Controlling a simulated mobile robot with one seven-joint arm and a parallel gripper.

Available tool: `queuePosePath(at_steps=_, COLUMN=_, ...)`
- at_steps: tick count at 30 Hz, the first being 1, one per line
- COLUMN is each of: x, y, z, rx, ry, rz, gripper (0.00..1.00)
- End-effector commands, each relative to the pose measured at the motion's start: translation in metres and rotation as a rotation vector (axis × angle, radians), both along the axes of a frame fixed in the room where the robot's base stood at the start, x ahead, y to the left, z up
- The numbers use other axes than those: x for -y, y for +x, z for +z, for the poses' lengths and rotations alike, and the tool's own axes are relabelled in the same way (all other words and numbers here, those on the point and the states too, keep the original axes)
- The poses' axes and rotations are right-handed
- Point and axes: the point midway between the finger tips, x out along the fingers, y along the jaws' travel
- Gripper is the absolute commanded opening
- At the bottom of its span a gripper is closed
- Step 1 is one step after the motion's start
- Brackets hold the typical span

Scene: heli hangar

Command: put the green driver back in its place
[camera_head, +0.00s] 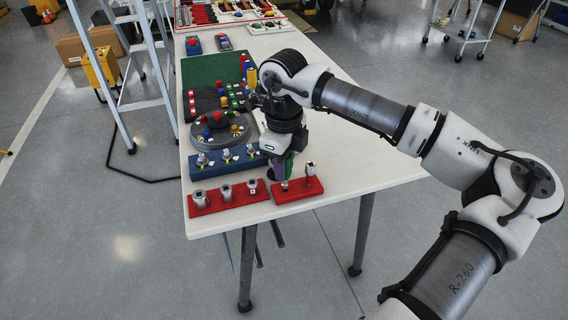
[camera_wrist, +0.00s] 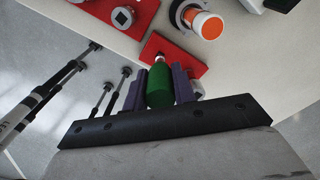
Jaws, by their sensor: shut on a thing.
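The green driver (camera_wrist: 160,88) is held by its handle between the two purple fingers of my gripper (camera_wrist: 160,92). Its narrow metal end points at a small red block (camera_wrist: 188,63) and meets or overlaps it in the wrist view. I cannot tell whether the tip is inside a hole. In the head view my gripper (camera_head: 284,168) points down over the small red block (camera_head: 291,195) at the table's near end. The driver is mostly hidden there behind the fingers.
A metal piece (camera_head: 310,173) stands upright on the small red block's right end. A longer red rack (camera_head: 232,202) with several metal pieces lies to the left. A blue rack (camera_head: 213,171) is behind it. The white table (camera_head: 350,160) is clear to the right.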

Motion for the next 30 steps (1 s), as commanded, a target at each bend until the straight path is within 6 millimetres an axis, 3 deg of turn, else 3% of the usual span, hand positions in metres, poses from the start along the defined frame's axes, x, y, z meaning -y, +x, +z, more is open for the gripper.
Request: queuePosePath(at_steps=30, x=0.0000, y=-0.0001, z=-0.0096, rx=-0.001, ry=0.000, rz=0.000, gripper=0.03)
